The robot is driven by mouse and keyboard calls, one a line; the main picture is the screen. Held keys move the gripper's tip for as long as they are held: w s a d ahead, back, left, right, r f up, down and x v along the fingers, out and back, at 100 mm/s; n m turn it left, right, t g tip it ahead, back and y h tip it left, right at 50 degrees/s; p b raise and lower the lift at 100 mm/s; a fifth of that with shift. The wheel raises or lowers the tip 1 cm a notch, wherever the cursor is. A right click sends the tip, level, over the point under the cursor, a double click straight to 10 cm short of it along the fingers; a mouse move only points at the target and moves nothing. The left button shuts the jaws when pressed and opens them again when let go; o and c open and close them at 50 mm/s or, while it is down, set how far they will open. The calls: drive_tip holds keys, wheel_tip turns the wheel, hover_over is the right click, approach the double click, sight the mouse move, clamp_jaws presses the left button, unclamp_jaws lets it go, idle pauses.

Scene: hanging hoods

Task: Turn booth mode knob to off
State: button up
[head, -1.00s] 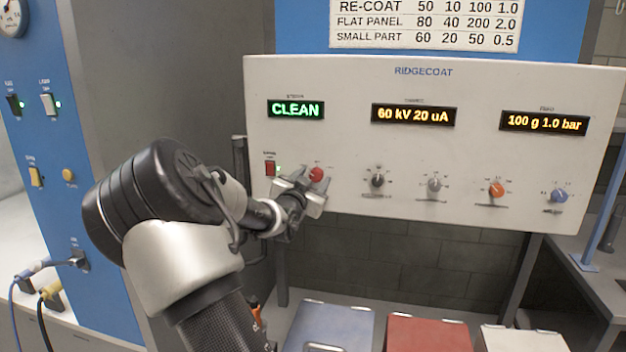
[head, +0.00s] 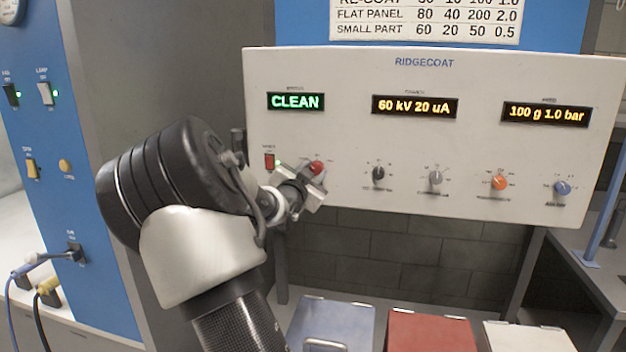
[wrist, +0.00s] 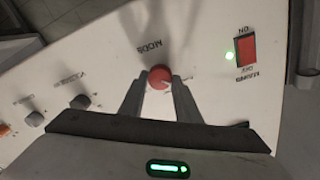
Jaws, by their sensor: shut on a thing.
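The booth mode knob is the red round knob (head: 316,168) at the lower left of the white RIDGECOAT panel (head: 420,140). It also shows in the wrist view (wrist: 159,78), below a MODE label that appears upside down. My gripper (head: 308,182) is at the knob, with a finger on each side of it. In the wrist view my gripper (wrist: 160,88) is shut on the red knob. The green display (head: 296,102) above it reads CLEAN. The small marks around the knob are too small or hidden to read.
A red power switch (head: 269,161) with a green light sits just left of the knob. Black, grey, orange and blue knobs (head: 562,188) line the panel to the right. Blue, red and white boxes (head: 520,338) stand below. A blue switch cabinet (head: 62,130) is at the left.

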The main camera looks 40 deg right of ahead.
drive_tip(key=m+b, duration=0.5)
drive_tip(key=b, duration=0.1)
drive_tip(key=shift+f, duration=0.2)
drive_tip(key=shift+s+r+m+y+b, duration=0.15)
drive_tip(key=shift+m+y+b, duration=0.15)
drive_tip(key=shift+m+b, duration=1.75)
drive_tip(key=shift+m, duration=0.25)
drive_tip(key=o, duration=1.1)
drive_tip(key=shift+c, duration=0.2)
drive_tip(key=p+v, duration=0.2)
drive_tip(key=v, duration=1.5)
